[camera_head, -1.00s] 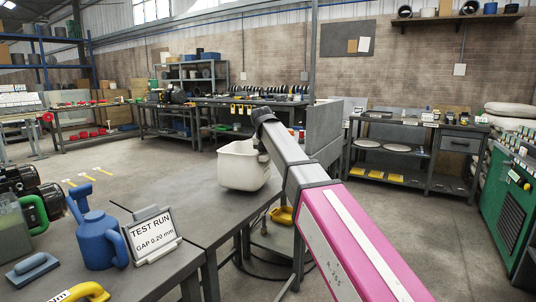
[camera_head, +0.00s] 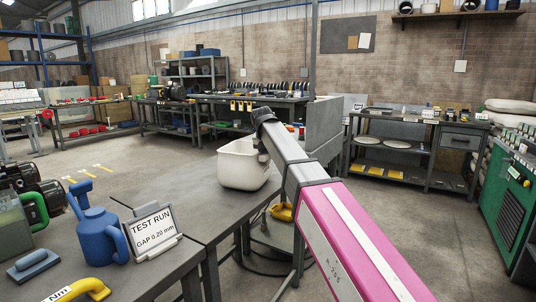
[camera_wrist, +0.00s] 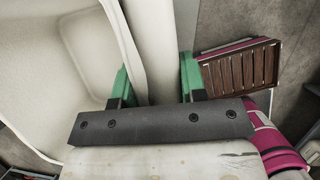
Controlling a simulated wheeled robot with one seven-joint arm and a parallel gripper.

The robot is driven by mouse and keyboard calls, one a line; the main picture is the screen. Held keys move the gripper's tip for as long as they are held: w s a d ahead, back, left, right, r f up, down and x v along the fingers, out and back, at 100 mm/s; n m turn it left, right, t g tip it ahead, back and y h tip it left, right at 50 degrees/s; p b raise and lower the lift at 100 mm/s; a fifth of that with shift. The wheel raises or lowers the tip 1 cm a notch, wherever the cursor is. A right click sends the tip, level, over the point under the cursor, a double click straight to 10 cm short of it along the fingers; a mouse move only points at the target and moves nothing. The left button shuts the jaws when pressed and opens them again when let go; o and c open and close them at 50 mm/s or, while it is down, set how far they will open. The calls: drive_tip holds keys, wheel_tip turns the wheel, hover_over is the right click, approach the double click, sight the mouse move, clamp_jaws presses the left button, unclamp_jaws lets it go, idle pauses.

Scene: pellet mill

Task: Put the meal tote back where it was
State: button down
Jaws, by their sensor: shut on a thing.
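The meal tote is a cream-white open bin (camera_head: 240,168) at the far end of the grey table, left of my arm in the head view. It looks upright; whether its base touches the tabletop is unclear. In the wrist view the tote (camera_wrist: 55,75) fills the left side. My gripper (camera_wrist: 158,85) has its two green fingers on either side of the tote's wall and is shut on it. In the head view the fingertips are hidden by my arm's end and the tote's rim.
A blue can (camera_head: 98,238), a test-run sign (camera_head: 153,232) and a yellow handle (camera_head: 85,291) stand or lie on the near table. The tabletop (camera_head: 175,190) beside the tote is bare. A yellow object (camera_head: 282,212) lies low behind the table edge. A grey workbench (camera_head: 400,155) stands behind.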

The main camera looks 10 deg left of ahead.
drive_tip(key=shift+f, duration=0.15)
drive_tip(key=shift+f, duration=0.7)
idle(0.5)
unclamp_jaws()
idle(0.3)
idle(0.4)
drive_tip(key=shift+v, duration=4.55)
